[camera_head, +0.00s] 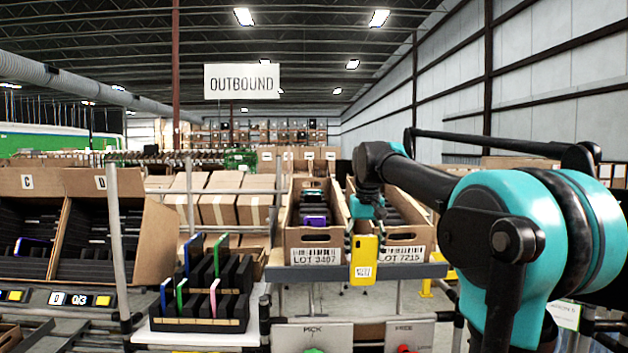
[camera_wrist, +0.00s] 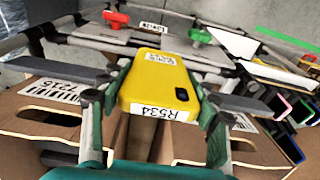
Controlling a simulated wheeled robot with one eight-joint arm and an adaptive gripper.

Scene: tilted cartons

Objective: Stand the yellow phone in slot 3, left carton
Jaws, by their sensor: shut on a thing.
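The yellow phone (camera_head: 363,268) hangs upright below my gripper (camera_head: 366,237), in front of the two LOT cartons. My gripper is shut on it, with a finger on each side. In the wrist view the phone (camera_wrist: 160,82) shows its back, a dark camera spot and an R534 label. The left LOT carton, LOT 3407 (camera_head: 314,257), is open and holds several devices, including a purple one. Two more cartons, marked C (camera_head: 27,182) and D (camera_head: 99,183), tilt at the far left with dark dividers.
A black rack (camera_head: 198,325) with several coloured phones stands left of the LOT cartons. A grey post (camera_head: 118,235) rises before carton D. A shelf edge (camera_head: 310,272) runs under the LOT cartons. Green (camera_wrist: 200,37) and red (camera_wrist: 116,18) buttons sit below.

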